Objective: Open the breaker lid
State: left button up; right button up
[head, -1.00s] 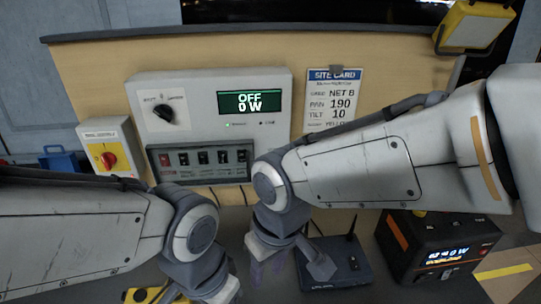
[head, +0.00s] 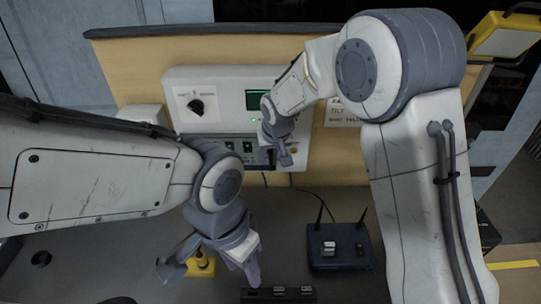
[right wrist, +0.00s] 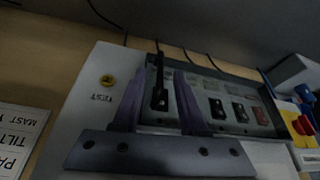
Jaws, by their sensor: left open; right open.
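The white power panel (head: 180,112) is on the back board. Its dark breaker box (head: 232,146) holds a row of switches, partly hidden by my arms. The breaker box also shows tilted in the right wrist view (right wrist: 226,92). I cannot make out the lid's edges or tell whether it is open. My right gripper (head: 280,157) is open at the box's right end. In the right wrist view its fingers (right wrist: 160,78) straddle a narrow dark upright bar at the end switch; contact is unclear. My left gripper (head: 210,270) is open and empty, low over the desk.
A dark router (head: 338,247) with two antennas stands on the desk right of my left gripper. A yellow object (head: 200,264) lies between that gripper's fingers in the picture. A red knob on a yellow plate (right wrist: 302,125) is beside the panel.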

jog(key=shift+x, duration=1.2)
grip_shut()
dwell(0.6)
